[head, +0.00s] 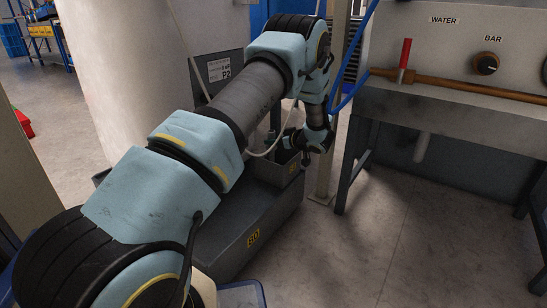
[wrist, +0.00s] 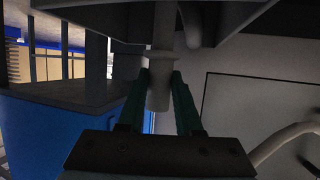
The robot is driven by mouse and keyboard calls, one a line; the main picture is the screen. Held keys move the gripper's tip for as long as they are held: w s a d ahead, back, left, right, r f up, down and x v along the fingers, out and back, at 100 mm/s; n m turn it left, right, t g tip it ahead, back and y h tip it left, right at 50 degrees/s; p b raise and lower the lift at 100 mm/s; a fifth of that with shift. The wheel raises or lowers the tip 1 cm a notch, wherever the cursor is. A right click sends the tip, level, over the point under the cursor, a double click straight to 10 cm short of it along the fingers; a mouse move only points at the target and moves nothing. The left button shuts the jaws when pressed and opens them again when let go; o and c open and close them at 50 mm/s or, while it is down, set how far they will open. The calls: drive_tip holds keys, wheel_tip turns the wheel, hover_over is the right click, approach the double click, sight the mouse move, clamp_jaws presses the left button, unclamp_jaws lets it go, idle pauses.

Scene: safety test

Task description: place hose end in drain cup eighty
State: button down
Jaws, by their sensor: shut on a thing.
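My gripper (wrist: 160,95) has its two green fingers on either side of a pale hose end (wrist: 158,92) in the wrist view and is shut on it. In the head view my arm reaches over a low dark grey tank (head: 275,215) with a yellow label that seems to read 80. A pale hose (head: 268,150) hangs in a loop beside my wrist there. A small dark cup-like box (head: 268,168) stands on the tank just below my wrist, partly hidden. I cannot tell whether the hose end is inside it.
A bench (head: 455,115) with a copper pipe, a red lever (head: 405,55) and a knob (head: 486,64) stands at the right. A blue hose (head: 350,75) hangs beside it. A thick white column (head: 130,70) stands at the left. The floor at the lower right is clear.

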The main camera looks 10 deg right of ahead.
sight(273, 151)
wheel_tip(273, 151, down, 4)
drive_tip(key=shift+f+b, duration=0.15)
drive_tip(key=shift+b, duration=0.85)
drive_tip(key=shift+f, duration=0.15)
drive_tip(key=c, duration=0.6)
unclamp_jaws()
drive_tip(key=p+v, duration=0.5)
drive_tip(key=v, duration=0.7)
drive_tip(key=shift+r, duration=0.25)
